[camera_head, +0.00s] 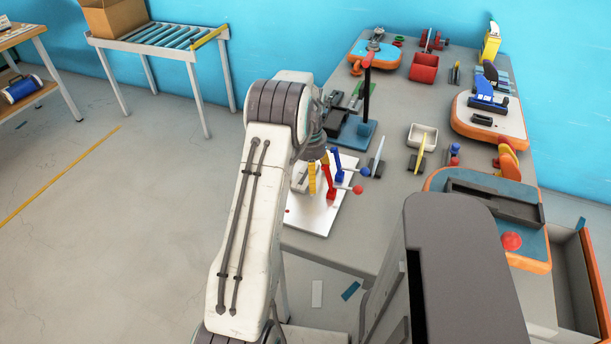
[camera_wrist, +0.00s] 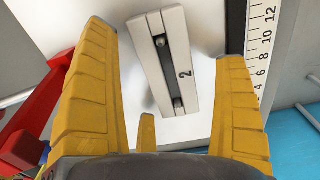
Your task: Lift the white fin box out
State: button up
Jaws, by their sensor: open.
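In the head view my gripper (camera_head: 319,178) hangs low over the white board (camera_head: 312,218) on the bench. A pale block beside its fingers there, likely the fin box (camera_head: 299,179), is partly hidden by my arm.
A red tool (camera_head: 331,190) and a blue tool (camera_head: 338,166) stand close right of my fingers. A blue-based post (camera_head: 366,100) rises behind. A white tray (camera_head: 422,137) and orange-edged boards (camera_head: 490,118) lie further right. A printed ruler (camera_wrist: 262,45) borders the white board.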

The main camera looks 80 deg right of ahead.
jog(key=shift+f, duration=0.2)
jog(key=c, duration=1.3)
jog(key=shift+r, duration=0.2)
